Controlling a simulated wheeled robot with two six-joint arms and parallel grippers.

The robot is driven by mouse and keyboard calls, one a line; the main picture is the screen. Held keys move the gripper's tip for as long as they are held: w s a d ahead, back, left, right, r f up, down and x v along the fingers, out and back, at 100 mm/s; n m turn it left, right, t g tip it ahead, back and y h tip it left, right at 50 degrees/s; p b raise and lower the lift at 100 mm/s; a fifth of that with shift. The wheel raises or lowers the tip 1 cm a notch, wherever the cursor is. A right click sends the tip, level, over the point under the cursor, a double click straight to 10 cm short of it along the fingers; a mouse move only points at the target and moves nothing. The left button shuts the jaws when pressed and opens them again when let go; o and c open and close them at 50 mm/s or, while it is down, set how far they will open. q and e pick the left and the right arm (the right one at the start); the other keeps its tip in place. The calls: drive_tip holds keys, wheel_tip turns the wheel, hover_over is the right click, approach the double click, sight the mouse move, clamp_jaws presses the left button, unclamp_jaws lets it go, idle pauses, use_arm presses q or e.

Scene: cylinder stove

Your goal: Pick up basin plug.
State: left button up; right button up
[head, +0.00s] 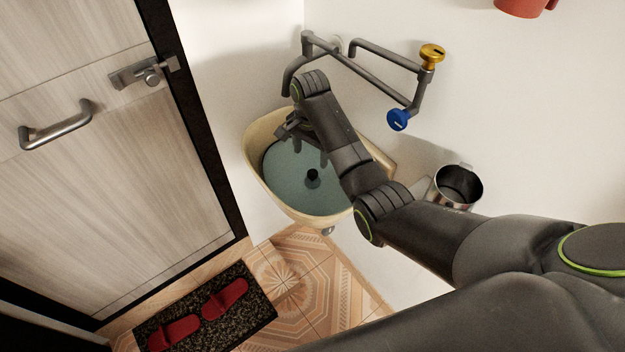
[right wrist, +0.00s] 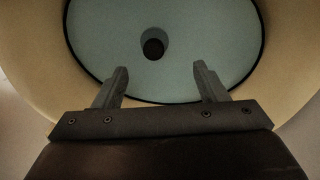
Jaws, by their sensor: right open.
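The basin plug (head: 312,177) is a small black knob standing in the blue-green bottom of the cream basin (head: 300,214). In the right wrist view the plug (right wrist: 153,49) shows as a dark round top with a shadow around it, beyond the fingertips and slightly left of the middle between them. My right gripper (head: 296,138) is over the basin, up and left of the plug in the head view, and partly hidden by its own wrist. In the right wrist view the right gripper (right wrist: 162,70) is open and empty, apart from the plug. My left gripper is not in view.
A grey tap pipe (head: 365,75) with a yellow knob (head: 432,54) and a blue knob (head: 398,120) is on the wall behind my arm. A metal mug (head: 457,187) is right of the basin. A door (head: 100,190) stands left; red slippers (head: 225,298) lie on a mat below.

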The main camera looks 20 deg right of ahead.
sight(313, 172)
wheel_tip(313, 172, down, 4)
drive_tip(key=shift+s+r, duration=0.15)
drive_tip(key=f, duration=0.4)
drive_tip(key=shift+s+d+f, duration=0.1)
drive_tip(key=shift+s+f, duration=0.05)
drive_tip(key=shift+s, duration=0.2)
drive_tip(key=shift+f, duration=0.4)
drive_tip(key=c, duration=1.1)
drive_tip(key=shift+o, duration=0.2)
wheel_tip(313, 172, up, 10)
drive_tip(key=shift+r+p, duration=0.15)
drive_tip(key=shift+p, duration=0.3)
drive_tip(key=shift+r+p, duration=2.7)
drive_tip(key=shift+r, duration=0.05)
drive_tip(key=shift+f, duration=0.1)
